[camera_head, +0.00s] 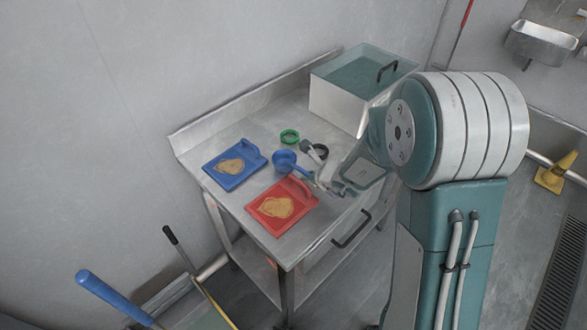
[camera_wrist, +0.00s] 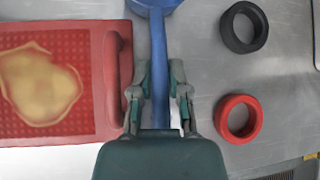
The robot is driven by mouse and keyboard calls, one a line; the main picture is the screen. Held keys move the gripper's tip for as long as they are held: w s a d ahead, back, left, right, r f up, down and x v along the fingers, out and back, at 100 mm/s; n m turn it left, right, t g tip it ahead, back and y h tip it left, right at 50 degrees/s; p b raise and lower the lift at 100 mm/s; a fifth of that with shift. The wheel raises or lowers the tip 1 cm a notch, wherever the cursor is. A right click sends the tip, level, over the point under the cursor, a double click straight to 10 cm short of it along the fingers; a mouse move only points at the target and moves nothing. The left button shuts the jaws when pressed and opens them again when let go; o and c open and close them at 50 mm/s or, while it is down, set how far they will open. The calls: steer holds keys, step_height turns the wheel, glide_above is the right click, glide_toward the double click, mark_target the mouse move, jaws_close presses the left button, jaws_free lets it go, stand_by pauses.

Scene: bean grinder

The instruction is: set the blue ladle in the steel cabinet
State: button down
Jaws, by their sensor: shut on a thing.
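The blue ladle (camera_head: 284,160) is on or just above the steel worktop, its bowl toward the back left and its handle running toward my gripper. In the wrist view the ladle's handle (camera_wrist: 157,45) passes between the fingers, and the bowl is cut off at the top edge. My gripper (camera_wrist: 161,76) is shut on the handle; it also shows in the head view (camera_head: 316,184), partly blocked by my arm. I cannot tell whether the ladle is lifted.
A red board (camera_head: 302,209) lies close left of the handle, with a blue board (camera_head: 251,180) behind. A green ring (camera_head: 289,136), black ring (camera_wrist: 241,27) and red ring (camera_wrist: 238,118) lie nearby. A lidded box (camera_head: 335,105) stands at the back.

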steer(key=shift+r, duration=0.1)
step_height(320, 180, up, 18)
stand_by(1.4)
